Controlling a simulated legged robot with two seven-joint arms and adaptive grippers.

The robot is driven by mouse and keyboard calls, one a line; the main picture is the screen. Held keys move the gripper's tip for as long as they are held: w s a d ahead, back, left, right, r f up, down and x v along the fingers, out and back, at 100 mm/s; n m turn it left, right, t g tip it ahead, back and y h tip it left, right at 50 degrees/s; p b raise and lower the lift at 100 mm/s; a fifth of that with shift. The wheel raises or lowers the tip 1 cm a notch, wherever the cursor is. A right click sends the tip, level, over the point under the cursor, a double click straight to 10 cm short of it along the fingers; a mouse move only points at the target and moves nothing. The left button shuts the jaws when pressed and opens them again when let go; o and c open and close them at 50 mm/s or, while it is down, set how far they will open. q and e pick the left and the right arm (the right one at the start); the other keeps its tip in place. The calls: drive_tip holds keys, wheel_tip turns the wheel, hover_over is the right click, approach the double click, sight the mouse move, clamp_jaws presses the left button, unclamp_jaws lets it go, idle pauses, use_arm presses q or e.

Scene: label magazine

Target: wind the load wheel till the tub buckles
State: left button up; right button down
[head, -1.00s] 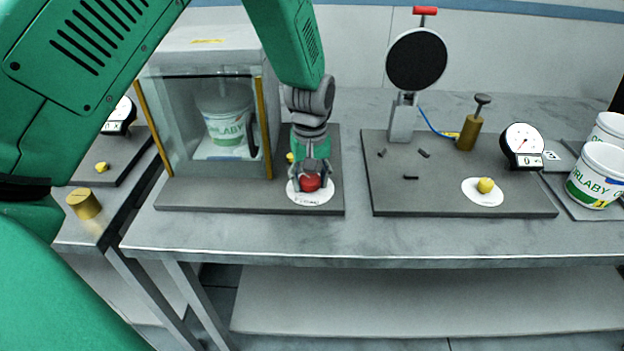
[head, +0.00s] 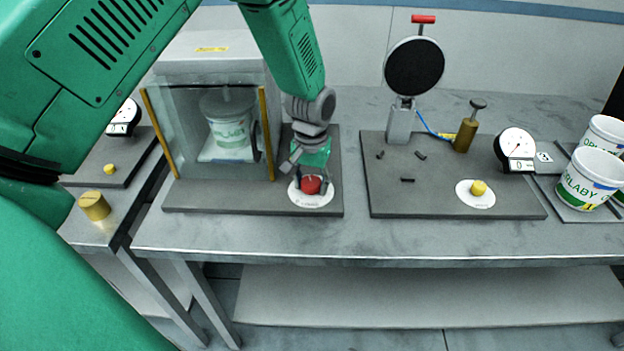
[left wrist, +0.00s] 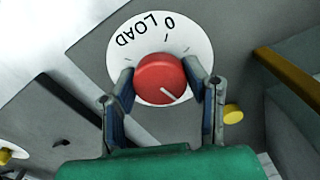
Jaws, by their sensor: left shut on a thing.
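The load wheel is a red knob (head: 311,185) on a white dial plate at the front of a dark base. In the left wrist view the red knob (left wrist: 160,78) sits on a disc marked LOAD and 0, and its white pointer line points down and right. My left gripper (head: 312,182) comes down from above, its fingers shut on the knob's two sides; it also shows in the left wrist view (left wrist: 162,85). The tub (head: 229,125), white with green lettering, stands upright inside a clear-walled case (head: 178,130) behind the wheel. I see no clear buckling. My right gripper is out of view.
White tubs (head: 588,180) stand at the far right. A brass cylinder (head: 94,206) stands on the left table.

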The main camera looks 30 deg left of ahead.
sight(311, 181)
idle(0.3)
use_arm(q)
drive_tip(key=o, duration=1.1)
drive_tip(key=shift+o, duration=0.2)
drive_tip(key=shift+r, duration=0.25)
wheel_tip(311, 181, up, 11)
drive_tip(key=shift+r, duration=0.2)
drive_tip(key=shift+w, duration=0.1)
